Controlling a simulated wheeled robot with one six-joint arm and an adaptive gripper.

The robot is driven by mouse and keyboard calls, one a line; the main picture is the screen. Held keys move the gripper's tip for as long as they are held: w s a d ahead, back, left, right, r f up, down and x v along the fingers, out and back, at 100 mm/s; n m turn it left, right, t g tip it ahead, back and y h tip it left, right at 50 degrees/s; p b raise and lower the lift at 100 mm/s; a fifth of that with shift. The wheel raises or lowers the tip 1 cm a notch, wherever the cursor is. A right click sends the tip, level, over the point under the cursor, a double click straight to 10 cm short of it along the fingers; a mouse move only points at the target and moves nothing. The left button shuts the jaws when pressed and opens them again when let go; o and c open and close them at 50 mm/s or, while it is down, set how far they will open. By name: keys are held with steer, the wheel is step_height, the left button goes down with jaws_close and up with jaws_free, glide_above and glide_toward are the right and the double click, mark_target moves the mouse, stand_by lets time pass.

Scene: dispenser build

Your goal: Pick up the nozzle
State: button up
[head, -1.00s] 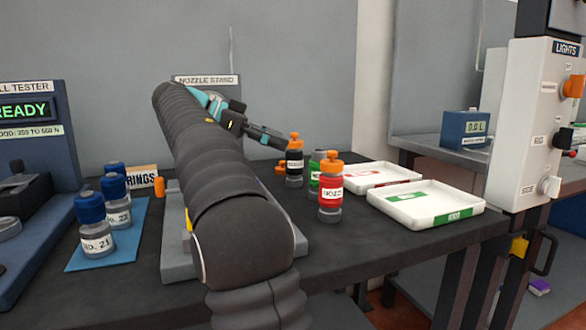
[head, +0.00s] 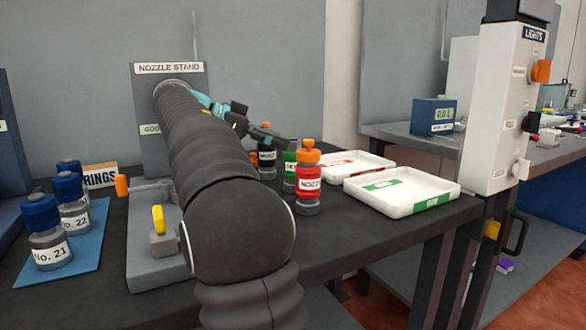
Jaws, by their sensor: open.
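Three small bottle-shaped pieces stand at the right of the dark table. The red one, whose label begins "NOZZ" (head: 308,184), has an orange top and stands upright in front. The green one (head: 289,168) is behind it, partly hidden. The black one (head: 267,160) is at the back left, its top largely covered by my gripper. I cannot tell which one is the task's nozzle. My gripper (head: 285,142) is open, with its dark fingers pointing right above the black and green pieces. No piece is seen held, and contact cannot be judged.
White trays with a red label (head: 350,160) and a green label (head: 432,201) lie to the right. The nozzle stand (head: 142,90) is behind my arm. Blue-capped jars (head: 47,240) stand on a blue mat (head: 88,265) at left. A grey fixture (head: 150,274) with a yellow lever sits in front.

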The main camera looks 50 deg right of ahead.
mark_target(294, 140)
steer(key=shift+x, duration=2.35)
steer(key=shift+w+d+r, duration=0.15)
jaws_close()
